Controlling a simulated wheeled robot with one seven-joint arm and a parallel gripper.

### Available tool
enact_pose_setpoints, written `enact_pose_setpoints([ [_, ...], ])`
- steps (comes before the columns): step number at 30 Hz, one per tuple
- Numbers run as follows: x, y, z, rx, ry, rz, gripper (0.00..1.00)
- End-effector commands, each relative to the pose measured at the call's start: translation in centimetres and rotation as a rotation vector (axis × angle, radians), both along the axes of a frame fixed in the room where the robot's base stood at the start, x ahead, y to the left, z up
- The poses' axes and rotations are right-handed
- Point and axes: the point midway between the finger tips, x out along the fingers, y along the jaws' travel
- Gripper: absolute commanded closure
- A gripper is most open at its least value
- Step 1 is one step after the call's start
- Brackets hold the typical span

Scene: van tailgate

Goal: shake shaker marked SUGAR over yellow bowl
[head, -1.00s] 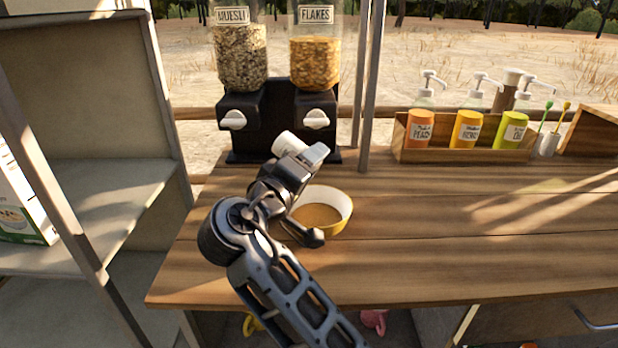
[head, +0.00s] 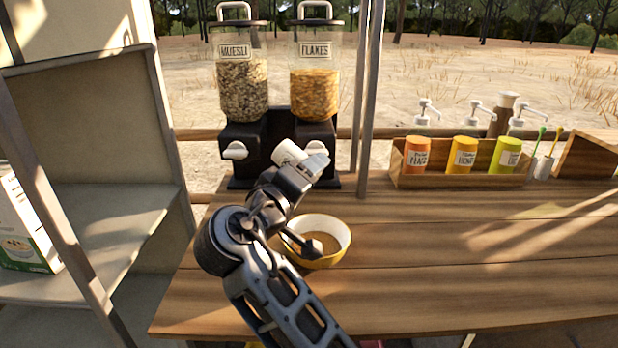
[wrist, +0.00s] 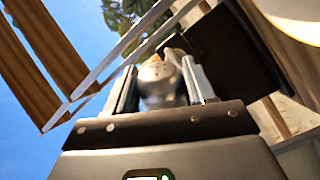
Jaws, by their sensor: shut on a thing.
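My gripper (head: 303,163) is shut on a white shaker (head: 287,152) and holds it tilted above and behind the yellow bowl. In the wrist view the shaker (wrist: 157,82) sits between the two fingers. No marking on it can be read from here. The yellow bowl (head: 318,263) stands on the wooden counter, white inside, with a brown content in it. My arm hides part of the bowl's left side.
Two dispensers, muesli (head: 243,75) and flakes (head: 315,80), stand on a black base (head: 270,140) behind the gripper. A wooden caddy (head: 450,178) with several pump bottles is at the right. A shelf (head: 90,210) stands at the left.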

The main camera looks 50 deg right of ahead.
Motion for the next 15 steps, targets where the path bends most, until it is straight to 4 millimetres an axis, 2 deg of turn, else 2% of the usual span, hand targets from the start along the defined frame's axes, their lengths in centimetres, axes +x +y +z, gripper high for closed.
enact_pose_setpoints([
  [1, 0.0, 0.0, 0.5, 0.0, 0.0, 0.0, 0.79],
  [9, 0.0, 0.0, 0.1, 0.0, 0.001, 0.0, 0.79],
  [11, 0.0, 0.0, -0.3, 0.0, 0.002, 0.0, 0.79],
  [15, 0.0, 0.0, -2.6, 0.0, 0.005, 0.001, 0.79],
])
